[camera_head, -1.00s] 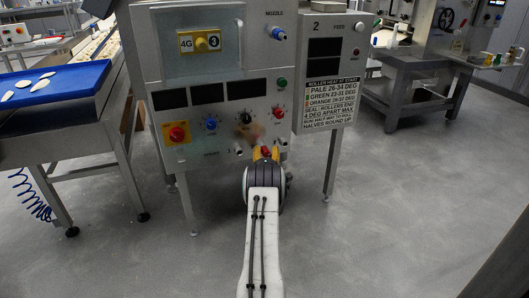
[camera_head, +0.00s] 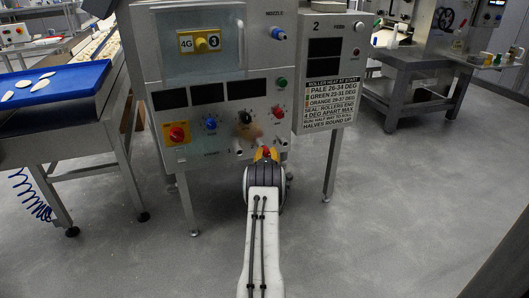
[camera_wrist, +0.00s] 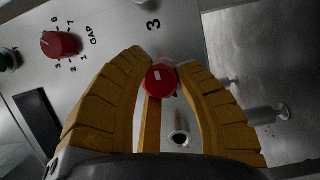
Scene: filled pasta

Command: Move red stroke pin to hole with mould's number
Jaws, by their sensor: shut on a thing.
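My gripper (camera_wrist: 163,68) has its yellow fingers shut around the red stroke pin (camera_wrist: 160,80), whose round red head faces the wrist camera. In the head view my gripper (camera_head: 266,156) and the red pin (camera_head: 266,151) are at the lower edge of the machine's grey front panel. A dark hole with a pale rim (camera_wrist: 180,138) shows between the fingers. Whether the pin's shank sits in a hole is hidden. The mould's yellow piece (camera_head: 202,42), behind a window, shows "4G" and what looks like a 3.
The panel (camera_head: 160,108) carries knobs, including a red GAP knob (camera_wrist: 61,44). A blue-belted conveyor (camera_head: 55,92) stands left.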

